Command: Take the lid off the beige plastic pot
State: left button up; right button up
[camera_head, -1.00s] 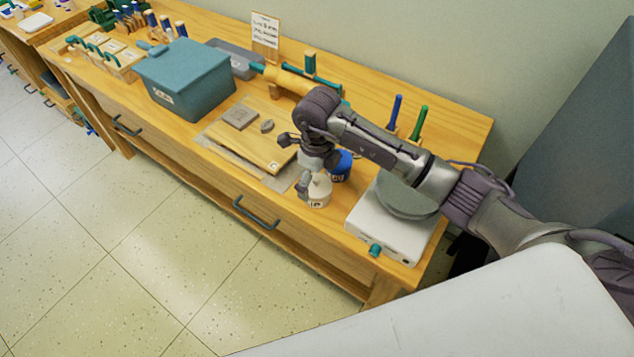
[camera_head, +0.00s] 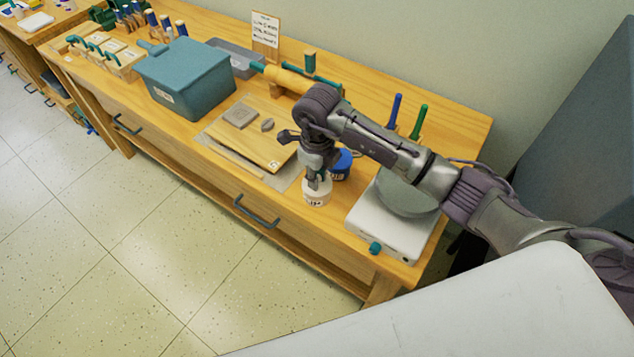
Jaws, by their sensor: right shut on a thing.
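My left gripper is not in view.
A blue pot (camera_head: 341,165) stands close behind the beige one. A white scale (camera_head: 389,228) with a round grey-green plate is to the right. A wooden board (camera_head: 259,147) and a teal lidded box (camera_head: 187,83) are to the left.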

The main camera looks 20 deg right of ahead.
jog(key=shift+s+d+f, duration=0.1)
jog(key=shift+s+f, duration=0.15)
jog(key=shift+f, duration=0.05)
